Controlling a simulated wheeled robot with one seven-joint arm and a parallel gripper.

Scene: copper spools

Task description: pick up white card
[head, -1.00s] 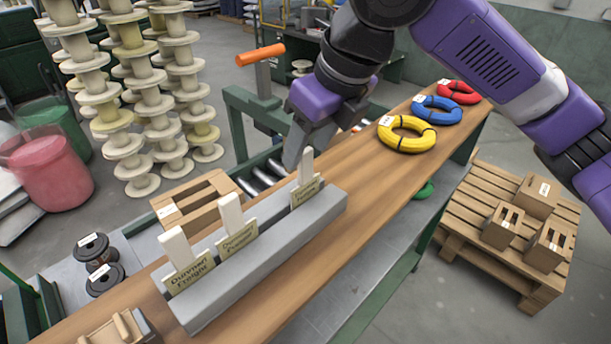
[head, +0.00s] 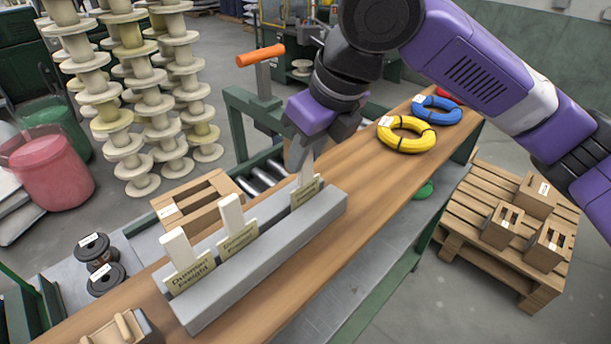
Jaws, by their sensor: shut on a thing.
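Several-slotted grey holder (head: 270,262) lies along the wooden bench and bears three upright white cards, each behind a small cream label. The left white card (head: 179,250) and the middle white card (head: 232,213) stand free. My gripper (head: 304,163) is at the top of the right white card (head: 307,172) and is shut on it. The fingers hide part of that card. Its lower end is still behind the right label (head: 305,193) in the holder.
Yellow (head: 407,135), blue (head: 437,109) and red coils lie on the bench behind my gripper. A wooden crate (head: 197,203) and an orange-handled green stand (head: 262,75) are left of it. Black spools (head: 94,250) sit at lower left.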

